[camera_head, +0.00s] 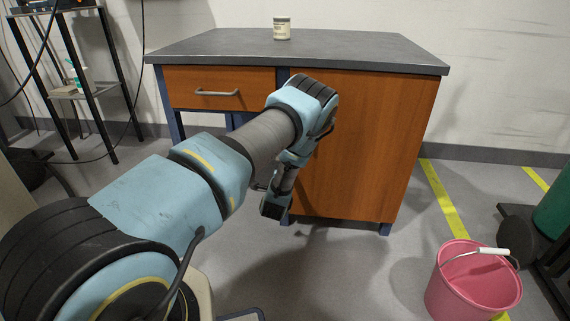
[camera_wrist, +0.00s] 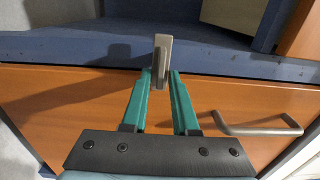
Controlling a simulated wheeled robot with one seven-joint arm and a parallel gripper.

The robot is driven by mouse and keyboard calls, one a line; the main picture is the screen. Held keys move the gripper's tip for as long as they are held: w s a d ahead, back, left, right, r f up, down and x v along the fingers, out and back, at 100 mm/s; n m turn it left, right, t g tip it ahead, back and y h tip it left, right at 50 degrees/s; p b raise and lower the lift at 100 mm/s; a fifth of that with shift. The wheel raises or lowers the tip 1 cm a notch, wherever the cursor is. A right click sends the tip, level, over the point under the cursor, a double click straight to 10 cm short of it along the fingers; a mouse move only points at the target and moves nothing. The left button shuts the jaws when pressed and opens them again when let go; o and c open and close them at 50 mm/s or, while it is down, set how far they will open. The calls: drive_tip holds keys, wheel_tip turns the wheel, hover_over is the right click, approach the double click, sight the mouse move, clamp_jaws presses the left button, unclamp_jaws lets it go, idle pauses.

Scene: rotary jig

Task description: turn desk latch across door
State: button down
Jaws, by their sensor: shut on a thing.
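The desk latch (camera_wrist: 163,58) is a small grey metal bar in the wrist view. It stands along the picture's vertical, over the seam between a blue frame rail and an orange wooden panel. My gripper (camera_wrist: 160,73) has two green fingers, closed on the latch's lower part. In the head view the desk door (camera_head: 362,150) is a large orange-brown panel at the right of the desk, and it looks flush with the front. My arm covers its left edge, and the latch and fingertips are hidden there.
A drawer (camera_head: 240,101) with a bar handle is at the desk's upper left. A pink bucket (camera_head: 465,285) is on the floor at right, and a shelf rack (camera_head: 75,95) is at left.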

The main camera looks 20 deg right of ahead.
drive_tip(key=shift+a, duration=0.15)
drive_tip(key=c, duration=1)
unclamp_jaws()
drive_tip(key=shift+o, duration=0.2)
drive_tip(key=p+v, duration=0.1)
drive_tip(key=v, duration=0.9)
drive_tip(key=shift+s+p, duration=0.35)
drive_tip(key=shift+p, duration=0.05)
drive_tip(key=shift+a, duration=0.1)
